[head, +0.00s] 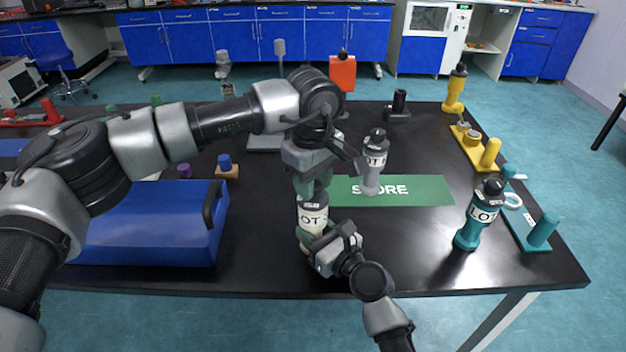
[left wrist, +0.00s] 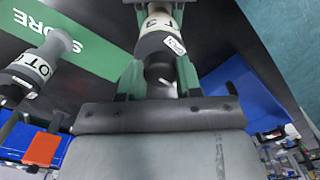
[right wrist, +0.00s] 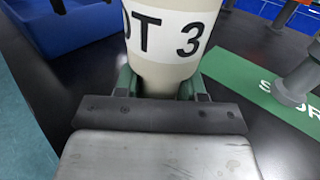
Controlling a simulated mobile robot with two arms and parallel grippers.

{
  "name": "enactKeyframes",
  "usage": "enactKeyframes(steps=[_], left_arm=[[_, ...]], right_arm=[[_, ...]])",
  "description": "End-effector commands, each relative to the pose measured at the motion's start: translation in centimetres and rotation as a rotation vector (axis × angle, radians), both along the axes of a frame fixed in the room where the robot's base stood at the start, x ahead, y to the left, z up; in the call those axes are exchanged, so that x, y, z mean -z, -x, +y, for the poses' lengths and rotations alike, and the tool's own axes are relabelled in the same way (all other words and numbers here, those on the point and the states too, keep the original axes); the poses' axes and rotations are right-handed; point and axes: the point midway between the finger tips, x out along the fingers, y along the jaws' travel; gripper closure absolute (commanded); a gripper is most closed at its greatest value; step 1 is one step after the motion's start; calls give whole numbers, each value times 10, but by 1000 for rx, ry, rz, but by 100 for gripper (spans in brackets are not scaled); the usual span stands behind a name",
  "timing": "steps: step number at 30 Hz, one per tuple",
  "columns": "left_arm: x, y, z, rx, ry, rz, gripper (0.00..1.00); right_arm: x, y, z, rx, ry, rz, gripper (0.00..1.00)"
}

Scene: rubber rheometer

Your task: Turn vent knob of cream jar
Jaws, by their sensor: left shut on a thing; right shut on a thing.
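The cream jar (head: 311,218) stands upright on the black table, in front of the green STORE mat, with a LOT label around it. In the right wrist view the jar (right wrist: 168,45) fills the top middle and its label reads "OT 3". My right gripper (head: 325,249) is shut on the jar's lower body from the front. My left gripper (head: 312,186) is above the jar, shut on its dark top. In the left wrist view the dark top (left wrist: 160,55) sits between the fingers. The vent knob itself is mostly hidden by my left gripper.
A grey jar (head: 373,165) stands on the green STORE mat (head: 425,190). A teal jar (head: 480,215) stands at right beside a teal rack (head: 540,232). A blue case (head: 150,235) lies at left.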

Motion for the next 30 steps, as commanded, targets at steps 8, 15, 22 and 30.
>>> enactKeyframes(steps=[8, 15, 22, 30], left_arm=[[-1, -2, 1, 77, -1, -6, 89], [-1, -2, 1, 92, -1, -6, 89], [-1, -2, 1, 91, 0, -5, 89], [0, -1, 1, 92, 1, -3, 39]], right_arm=[[0, 1, 0, -2, 2, -1, 88], [0, 1, 0, -2, 2, -1, 88], [0, 1, 1, -2, 3, 0, 88], [0, 0, 0, -1, 1, 0, 88]])
